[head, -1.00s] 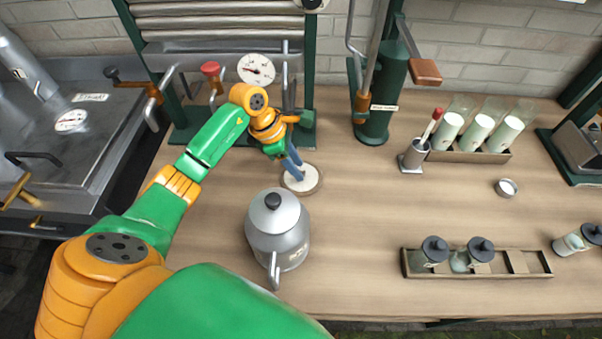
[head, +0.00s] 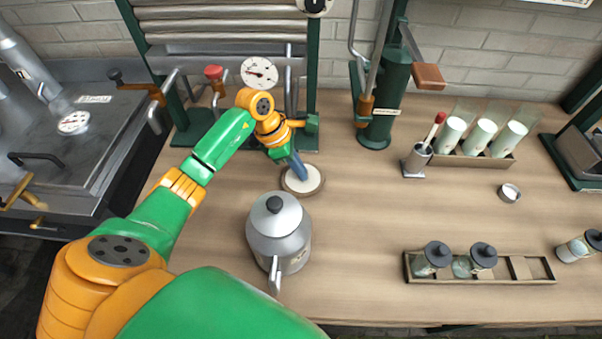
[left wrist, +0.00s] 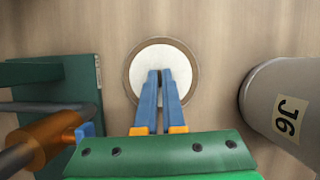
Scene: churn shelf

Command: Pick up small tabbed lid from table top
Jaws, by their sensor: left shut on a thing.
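The small tabbed lid is a round white disc with a brown rim, lying flat on the wooden table top (head: 370,225). It shows in the head view (head: 303,182) and in the left wrist view (left wrist: 160,55). My left gripper (head: 297,172) comes down over it from behind. In the left wrist view its blue fingers (left wrist: 163,76) are closed together over the lid's middle, on the small dark tab, which they mostly hide. I see no clear gap between lid and table. My right gripper is not in view.
A grey metal can (head: 279,232) with a black knob stands close in front of the lid. A green press frame (head: 193,128) with a gauge stands behind left. A jar rack (head: 517,268) and a tube rack (head: 473,157) are to the right.

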